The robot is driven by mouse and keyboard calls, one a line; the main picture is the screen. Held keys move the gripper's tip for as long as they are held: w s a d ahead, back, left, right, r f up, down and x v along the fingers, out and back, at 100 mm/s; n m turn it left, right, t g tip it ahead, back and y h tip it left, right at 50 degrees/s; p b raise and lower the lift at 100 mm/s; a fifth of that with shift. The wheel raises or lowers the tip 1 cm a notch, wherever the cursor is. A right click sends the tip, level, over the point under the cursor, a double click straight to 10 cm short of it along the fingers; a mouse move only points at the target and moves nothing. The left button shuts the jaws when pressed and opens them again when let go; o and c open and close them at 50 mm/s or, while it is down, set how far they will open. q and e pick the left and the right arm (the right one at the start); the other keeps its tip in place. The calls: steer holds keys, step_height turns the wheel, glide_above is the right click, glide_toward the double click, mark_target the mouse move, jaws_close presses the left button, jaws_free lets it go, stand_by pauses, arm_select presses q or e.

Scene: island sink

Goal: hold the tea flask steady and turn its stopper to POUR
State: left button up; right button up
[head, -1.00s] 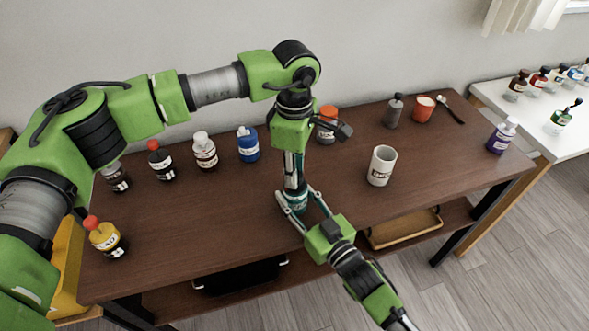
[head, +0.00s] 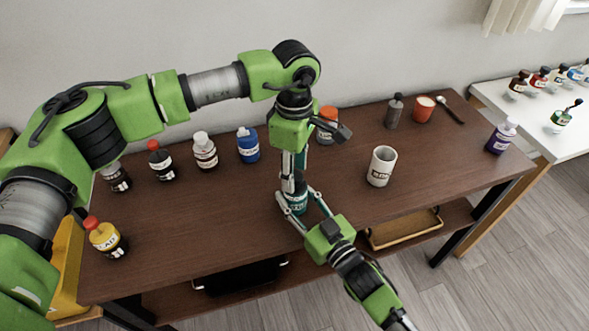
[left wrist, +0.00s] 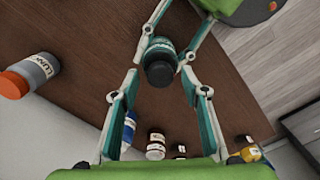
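The tea flask (head: 298,204) is small and teal and stands upright near the front middle of the table. Its dark round stopper (left wrist: 159,74) shows from above in the left wrist view. My right gripper (head: 297,201) comes in from the front and is shut around the flask's body, one finger on each side. My left gripper (head: 296,186) points down from above the flask. In the left wrist view its two fingers (left wrist: 160,72) are spread on either side of the stopper, with a gap at each side. Any POUR mark on the stopper cannot be read.
A white mug (head: 381,167) stands to the right. An orange-capped grey bottle (head: 327,130) and a blue bottle (head: 248,147) stand behind. A yellow bottle (head: 106,240) is at the left front. The table is clear between the flask and the yellow bottle.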

arm_select(q)
step_height(320, 180, up, 12)
stand_by(0.6)
arm_select(e)
steer(key=o, duration=1.3)
